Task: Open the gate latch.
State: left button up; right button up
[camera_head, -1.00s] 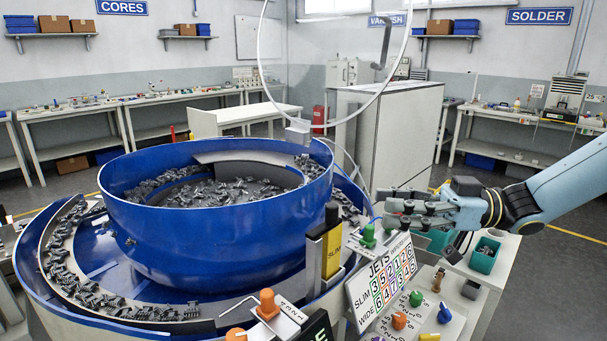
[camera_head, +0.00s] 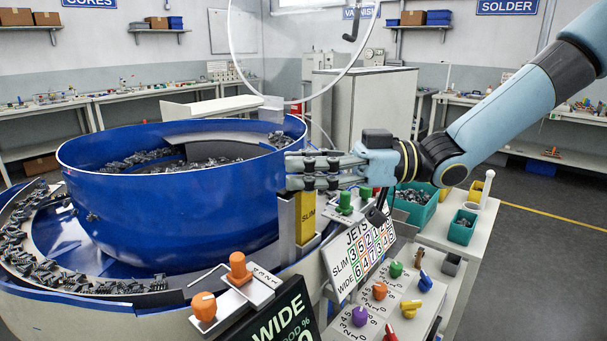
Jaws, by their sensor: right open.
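A yellow gate piece (camera_head: 306,217) marked SLIM stands upright in a grey housing (camera_head: 286,217) at the right rim of the blue bowl feeder (camera_head: 170,215). I take this to be where the gate latch is; no separate latch can be made out. My right gripper (camera_head: 291,172) is open, its fingers pointing left. In the picture it lies over the top of the yellow piece and hides it; I cannot tell whether it touches. My left gripper is out of view.
Green knobs (camera_head: 345,201) stand just right of the gate, beside the JETS number board (camera_head: 358,252). Orange knobs (camera_head: 238,268) and a black WIDE display (camera_head: 283,318) are in front. Teal bins (camera_head: 462,228) sit to the right. Grey parts (camera_head: 75,278) lie along the bowl track.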

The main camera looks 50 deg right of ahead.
grip_shut()
dwell(0.8)
